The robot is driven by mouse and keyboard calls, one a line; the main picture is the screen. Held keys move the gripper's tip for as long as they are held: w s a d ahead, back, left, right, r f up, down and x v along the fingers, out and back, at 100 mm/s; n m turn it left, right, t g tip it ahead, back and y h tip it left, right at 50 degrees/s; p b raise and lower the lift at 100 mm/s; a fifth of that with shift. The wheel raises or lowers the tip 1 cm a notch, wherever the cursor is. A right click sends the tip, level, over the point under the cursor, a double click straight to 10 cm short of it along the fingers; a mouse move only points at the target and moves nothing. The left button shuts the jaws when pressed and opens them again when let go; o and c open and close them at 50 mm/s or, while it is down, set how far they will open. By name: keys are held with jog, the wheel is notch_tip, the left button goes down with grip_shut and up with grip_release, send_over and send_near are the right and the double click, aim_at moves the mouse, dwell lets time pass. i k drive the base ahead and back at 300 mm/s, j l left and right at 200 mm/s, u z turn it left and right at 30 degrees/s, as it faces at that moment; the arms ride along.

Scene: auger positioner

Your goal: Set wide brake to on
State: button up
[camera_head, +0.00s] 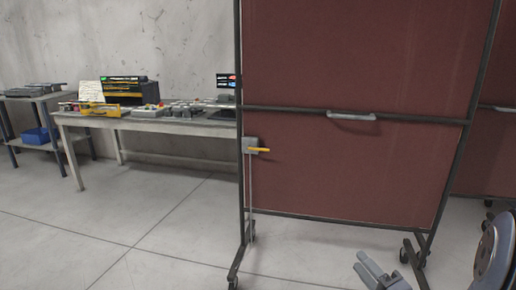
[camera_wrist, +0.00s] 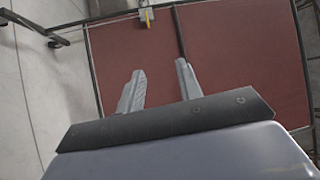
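A grey brake box (camera_head: 250,145) with a yellow lever (camera_head: 262,150) sits on the left post of a wheeled dark red screen (camera_head: 340,60). The lever points roughly sideways to the right. A thin rod (camera_head: 250,200) runs from the box down toward the left caster. My gripper (camera_head: 364,264) is low in front of the screen, right of the lever and well apart from it. In the wrist view my gripper (camera_wrist: 160,68) has its two fingers spread with nothing between them. The box (camera_wrist: 147,13) and the yellow lever (camera_wrist: 149,19) show small at the top edge there.
A grey handle (camera_head: 351,116) is on the screen's middle bar. Casters (camera_head: 233,281) stand under the frame. A workbench (camera_head: 150,124) with tools is behind at left, beside a shelf (camera_head: 30,95) with a blue bin. Another red screen (camera_head: 488,150) is at right. Floor at left is clear.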

aim_at(249, 147)
jog(key=i+j+u, duration=0.15)
jog(key=i, duration=0.8)
jog(key=i+j+u, duration=0.2)
jog(key=i, duration=0.75)
